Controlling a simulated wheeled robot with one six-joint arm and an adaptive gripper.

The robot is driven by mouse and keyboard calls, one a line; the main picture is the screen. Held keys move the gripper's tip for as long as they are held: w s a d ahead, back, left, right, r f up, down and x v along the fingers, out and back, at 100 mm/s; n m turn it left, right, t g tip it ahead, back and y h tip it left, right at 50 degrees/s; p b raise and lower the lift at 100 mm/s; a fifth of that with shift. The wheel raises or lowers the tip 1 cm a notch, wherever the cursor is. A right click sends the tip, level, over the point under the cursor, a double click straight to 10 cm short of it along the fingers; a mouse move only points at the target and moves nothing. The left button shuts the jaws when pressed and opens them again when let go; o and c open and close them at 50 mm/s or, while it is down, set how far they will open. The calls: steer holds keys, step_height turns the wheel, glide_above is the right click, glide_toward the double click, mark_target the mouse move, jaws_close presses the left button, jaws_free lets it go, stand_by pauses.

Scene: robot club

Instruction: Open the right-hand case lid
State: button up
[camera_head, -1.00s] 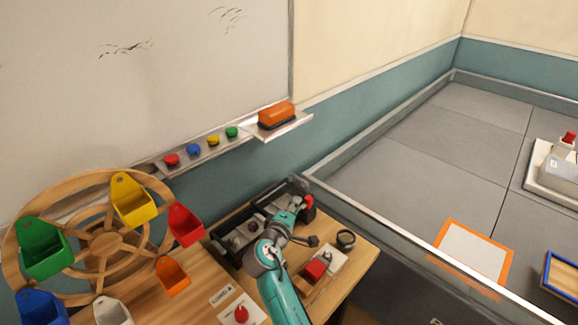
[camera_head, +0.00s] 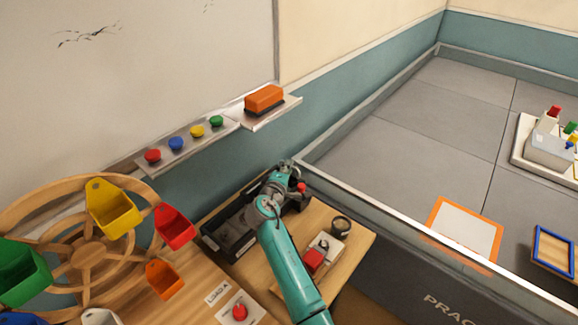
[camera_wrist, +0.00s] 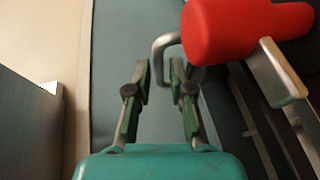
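The black case (camera_head: 212,243) stands at the back of the wooden bench in the head view. My teal arm crosses it and hides much of its right part, so the lid's state is unclear there. My gripper (camera_head: 284,178) is over the case's right end. In the wrist view my gripper (camera_wrist: 160,75) has its two green-padded fingers apart. A bent metal loop (camera_wrist: 160,42) sits at the fingertips, one leg showing between them. I cannot tell if they touch it. A red grip-like part (camera_wrist: 235,28) with a metal bracket (camera_wrist: 275,75) is just to the right.
A red button (camera_head: 240,312) is at the front. A wooden wheel (camera_head: 88,255) with coloured bins stands left. A tray with an orange eraser (camera_head: 264,98) hangs behind. A walled arena lies right.

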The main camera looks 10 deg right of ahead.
mark_target(257, 192)
steer(key=shift+x, duration=1.2)
jaws_close()
steer(key=s+a, duration=0.3)
steer(key=a, duration=0.1)
steer(key=s+a, duration=0.3)
steer(key=a, duration=0.1)
steer(key=s+a, duration=0.3)
steer(key=a, duration=0.1)
steer(key=shift+a, duration=0.1)
